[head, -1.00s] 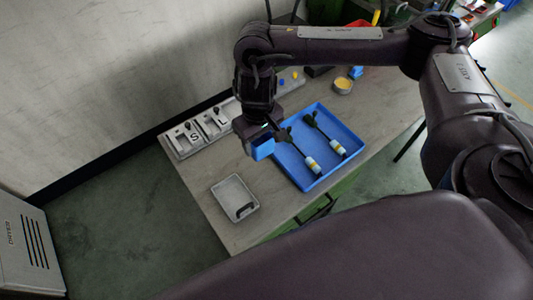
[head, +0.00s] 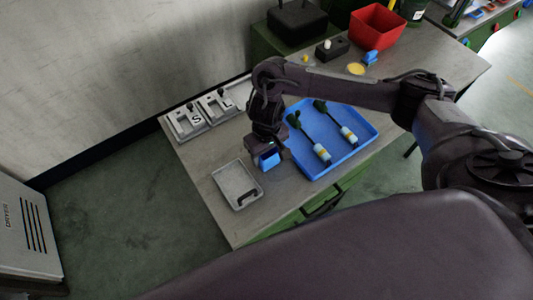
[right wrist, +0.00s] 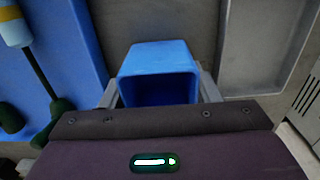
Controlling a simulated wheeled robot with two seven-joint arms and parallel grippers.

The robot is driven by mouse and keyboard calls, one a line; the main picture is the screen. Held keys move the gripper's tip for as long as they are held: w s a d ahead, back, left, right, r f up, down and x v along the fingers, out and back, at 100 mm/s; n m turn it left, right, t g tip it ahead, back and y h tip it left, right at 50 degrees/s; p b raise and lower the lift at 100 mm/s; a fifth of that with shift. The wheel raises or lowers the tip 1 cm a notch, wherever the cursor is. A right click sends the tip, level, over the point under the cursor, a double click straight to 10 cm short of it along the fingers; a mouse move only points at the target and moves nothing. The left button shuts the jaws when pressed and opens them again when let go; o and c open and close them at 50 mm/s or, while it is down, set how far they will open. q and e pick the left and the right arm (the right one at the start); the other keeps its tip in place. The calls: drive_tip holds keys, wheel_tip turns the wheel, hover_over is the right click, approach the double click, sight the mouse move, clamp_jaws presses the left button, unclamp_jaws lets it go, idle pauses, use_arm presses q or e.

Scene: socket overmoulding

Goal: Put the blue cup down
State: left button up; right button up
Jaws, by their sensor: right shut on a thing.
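The blue cup (head: 268,159) is held in my right gripper (head: 269,153), which points down over the table between the blue tray and the grey tray. In the right wrist view the cup (right wrist: 159,58) sits between the two grey fingers of the gripper (right wrist: 159,88), one on each side. I cannot tell whether the cup's lower end touches the tabletop. My left gripper is out of view.
The blue tray (head: 369,126) holds two dark tools with white-and-yellow parts, right of the cup. The grey tray (head: 222,174) lies close to the left. Switch plates (head: 186,122) marked S and L stand behind. A red bin (head: 377,27) is at the back.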

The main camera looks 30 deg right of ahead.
drive_tip(key=shift+f, duration=0.1)
drive_tip(key=o, duration=1)
